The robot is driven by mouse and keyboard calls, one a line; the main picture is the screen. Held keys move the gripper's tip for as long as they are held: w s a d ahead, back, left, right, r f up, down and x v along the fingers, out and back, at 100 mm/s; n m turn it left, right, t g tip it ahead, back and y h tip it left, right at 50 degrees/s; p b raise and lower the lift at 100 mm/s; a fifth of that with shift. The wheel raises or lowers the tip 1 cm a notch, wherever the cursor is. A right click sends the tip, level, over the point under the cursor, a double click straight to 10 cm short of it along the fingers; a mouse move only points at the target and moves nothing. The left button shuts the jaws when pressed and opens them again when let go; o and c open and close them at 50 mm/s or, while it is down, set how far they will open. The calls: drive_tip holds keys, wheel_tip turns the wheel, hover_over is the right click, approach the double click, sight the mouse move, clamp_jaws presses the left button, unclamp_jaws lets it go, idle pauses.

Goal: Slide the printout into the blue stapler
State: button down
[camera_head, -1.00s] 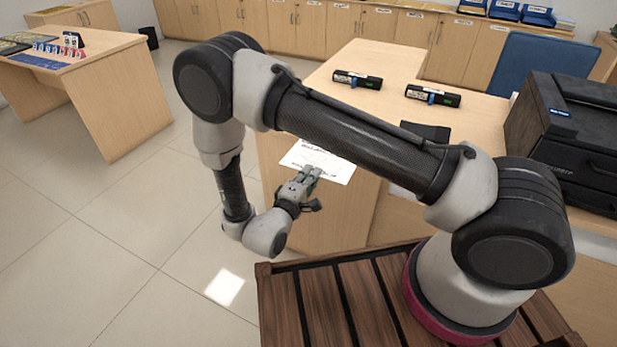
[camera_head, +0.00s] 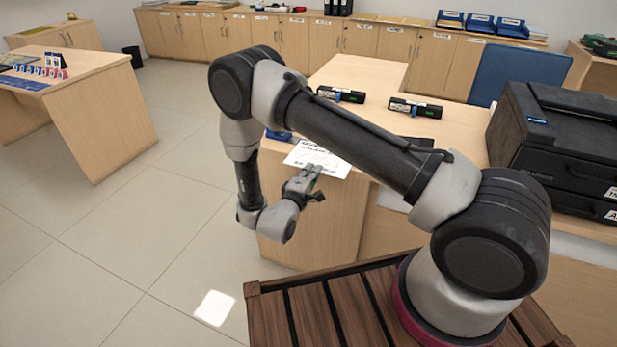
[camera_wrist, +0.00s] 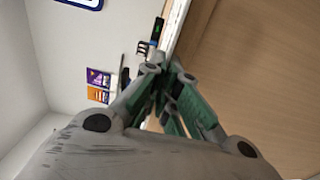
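The printout (camera_head: 316,157) is a white sheet with dark text at the counter's front left corner in the head view. My gripper (camera_head: 313,172) meets its near edge and is shut on it. In the wrist view the finger ends (camera_wrist: 166,72) are close together, and the sheet's grip point is hard to make out. A blue object (camera_head: 279,135), likely the blue stapler, shows just beyond the left edge of the printout. My arm hides part of it, so its mouth cannot be seen.
Two black devices with blue and green parts, one left (camera_head: 341,94) and one right (camera_head: 415,107), lie on the counter (camera_head: 455,125). A black printer (camera_head: 560,140) stands at the right. A blue chair (camera_head: 520,75) is behind. Open floor lies to the left.

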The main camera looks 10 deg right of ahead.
sight(304, 161)
drive_tip(key=x, duration=0.4)
drive_tip(key=shift+f, duration=0.1)
drive_tip(key=shift+w+a, duration=0.5)
drive_tip(key=shift+a, duration=0.4)
drive_tip(key=shift+w+a+f, duration=0.1)
drive_tip(key=shift+w+a, duration=0.65)
drive_tip(key=shift+a, duration=0.3)
drive_tip(key=shift+f, duration=0.3)
drive_tip(key=c, duration=1.6)
unclamp_jaws()
drive_tip(key=shift+o, duration=0.2)
